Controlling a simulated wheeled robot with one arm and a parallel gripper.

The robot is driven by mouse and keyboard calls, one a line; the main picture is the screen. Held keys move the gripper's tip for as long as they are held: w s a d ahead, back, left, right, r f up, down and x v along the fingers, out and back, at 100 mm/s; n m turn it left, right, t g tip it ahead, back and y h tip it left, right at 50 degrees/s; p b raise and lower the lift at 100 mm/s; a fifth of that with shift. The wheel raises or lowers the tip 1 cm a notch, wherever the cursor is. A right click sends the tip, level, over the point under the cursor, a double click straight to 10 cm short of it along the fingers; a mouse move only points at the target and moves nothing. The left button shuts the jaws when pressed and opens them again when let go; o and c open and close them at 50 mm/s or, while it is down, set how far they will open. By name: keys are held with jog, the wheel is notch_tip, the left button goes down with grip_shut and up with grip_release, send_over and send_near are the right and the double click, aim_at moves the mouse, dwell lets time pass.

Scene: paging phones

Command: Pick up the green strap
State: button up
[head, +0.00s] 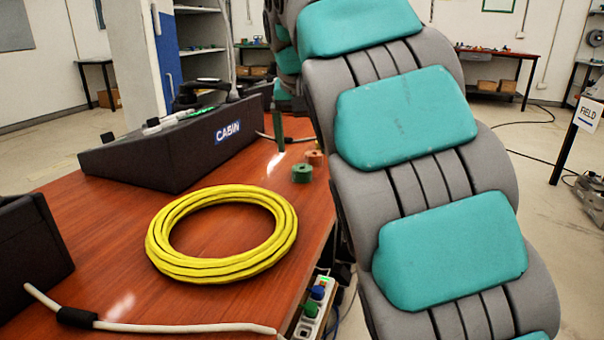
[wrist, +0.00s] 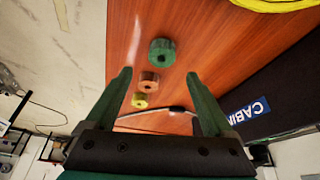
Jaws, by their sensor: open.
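The green strap (head: 302,173) is a small roll with a dark centre hole. It rests on the reddish wooden table (head: 100,240) near its right edge, to the right of the yellow cable coil. In the wrist view the green strap (wrist: 162,51) lies just beyond my fingertips, roughly centred between them. My gripper (wrist: 158,75) is open with nothing held, its two green fingers spread apart. In the head view only a green finger shows behind my arm, above and slightly left of the strap.
An orange roll (head: 314,158) sits behind the green strap, and a yellow roll (wrist: 139,100) shows in the wrist view. The large yellow cable coil (head: 222,233) lies left of them. A black CABIN console (head: 165,155) stands behind. A white cable crosses the table front.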

aim_at(303, 167)
jog(key=shift+s+x, duration=0.15)
jog(key=shift+x, duration=1)
jog(key=shift+s+x, duration=0.15)
jog(key=shift+x, duration=1.05)
jog(key=shift+w+f, duration=0.15)
jog(key=shift+f, duration=0.25)
jog(key=shift+c, duration=0.2)
grip_shut()
